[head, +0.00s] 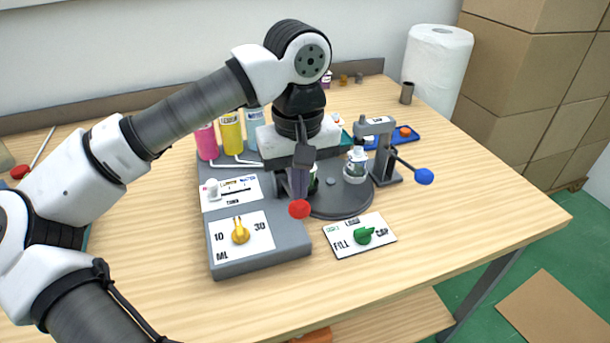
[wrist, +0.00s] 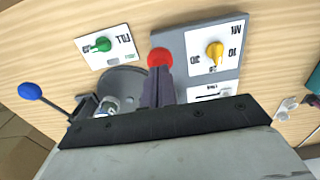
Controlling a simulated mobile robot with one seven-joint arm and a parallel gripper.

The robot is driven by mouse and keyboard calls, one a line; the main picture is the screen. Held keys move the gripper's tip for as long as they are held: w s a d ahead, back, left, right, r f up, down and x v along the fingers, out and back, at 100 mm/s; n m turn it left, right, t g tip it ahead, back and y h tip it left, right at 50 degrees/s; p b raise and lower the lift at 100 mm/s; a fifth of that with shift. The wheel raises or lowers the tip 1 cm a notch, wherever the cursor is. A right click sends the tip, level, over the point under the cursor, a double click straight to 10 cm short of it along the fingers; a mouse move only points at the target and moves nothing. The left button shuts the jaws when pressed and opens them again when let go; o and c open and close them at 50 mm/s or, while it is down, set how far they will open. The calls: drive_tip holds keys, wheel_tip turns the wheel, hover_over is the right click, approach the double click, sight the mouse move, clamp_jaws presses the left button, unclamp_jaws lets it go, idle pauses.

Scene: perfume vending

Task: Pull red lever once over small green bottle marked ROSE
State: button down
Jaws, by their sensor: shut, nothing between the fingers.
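The red lever's round knob (head: 299,209) shows at the front of the grey dispenser; it also shows in the wrist view (wrist: 160,57). My gripper (head: 299,194) points down with its fingers shut and empty. Its fingertips (wrist: 158,74) are right at the knob; I cannot tell whether they touch it. The lever's arm is hidden behind the fingers. A sliver of a green bottle (head: 313,182) shows behind my gripper on the dark round turntable (head: 340,207); its label is not readable. A small white-labelled bottle (head: 355,168) stands farther right on the turntable.
The grey dispenser (head: 262,266) carries a yellow dial (head: 240,232) and pink and yellow (head: 231,133) bottles. A blue-knobbed lever (head: 424,176) sticks out at right. The table's front right is clear.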

sight(299, 204)
drive_tip(key=shift+f, duration=0.15)
idle(0.5)
drive_tip(key=shift+f+b, duration=2.75)
drive_tip(key=shift+f, duration=0.3)
drive_tip(key=shift+r, duration=0.15)
drive_tip(key=shift+r+p, duration=3.05)
drive_tip(key=shift+r, duration=1.5)
